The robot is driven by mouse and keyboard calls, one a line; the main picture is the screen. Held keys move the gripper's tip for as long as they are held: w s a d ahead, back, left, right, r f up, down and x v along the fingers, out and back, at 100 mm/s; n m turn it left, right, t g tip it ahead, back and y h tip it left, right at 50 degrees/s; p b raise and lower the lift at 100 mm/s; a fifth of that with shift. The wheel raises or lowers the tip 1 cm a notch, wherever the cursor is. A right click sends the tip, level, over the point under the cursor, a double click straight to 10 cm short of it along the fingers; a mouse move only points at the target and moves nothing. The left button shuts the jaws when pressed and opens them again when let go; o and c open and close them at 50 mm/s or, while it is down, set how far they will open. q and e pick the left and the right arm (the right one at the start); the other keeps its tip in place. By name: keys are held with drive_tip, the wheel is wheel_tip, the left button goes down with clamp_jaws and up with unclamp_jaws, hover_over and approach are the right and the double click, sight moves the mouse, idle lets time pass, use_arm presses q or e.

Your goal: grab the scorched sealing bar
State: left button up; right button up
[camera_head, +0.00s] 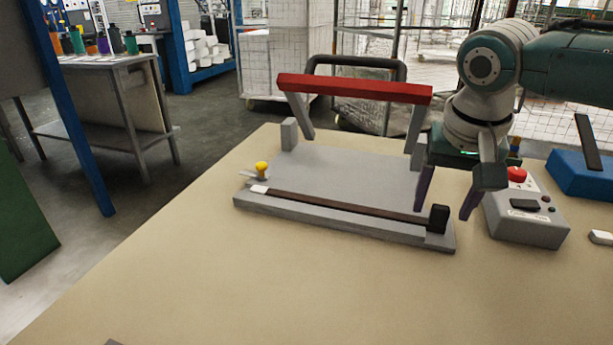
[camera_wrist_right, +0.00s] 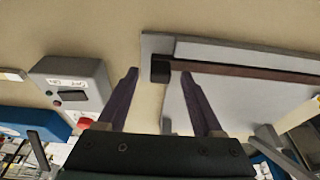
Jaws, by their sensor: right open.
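The scorched sealing bar (camera_head: 340,207) is a long, thin, dark brown strip lying along the front of the grey sealer base (camera_head: 345,170). It has a pale left end (camera_head: 259,189) and a black block (camera_head: 438,219) at its right end. My right gripper (camera_head: 443,212) is open, its two purple fingers pointing down on either side of the black block in the picture. In the right wrist view the black block (camera_wrist_right: 160,68) shows between the fingertips (camera_wrist_right: 159,75), and the brown bar (camera_wrist_right: 240,71) runs off to the right. Contact is not visible. My left gripper is not in view.
The sealer's red-topped arm (camera_head: 355,88) is raised behind the bar. A yellow knob (camera_head: 262,168) stands at the left end. A grey control box (camera_head: 525,215) with a red button sits right of my gripper, with a blue device (camera_head: 583,175) beyond. The front table (camera_head: 300,290) is mostly clear.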

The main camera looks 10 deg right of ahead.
clamp_jaws()
idle(0.4)
drive_tip(key=shift+r, duration=0.1)
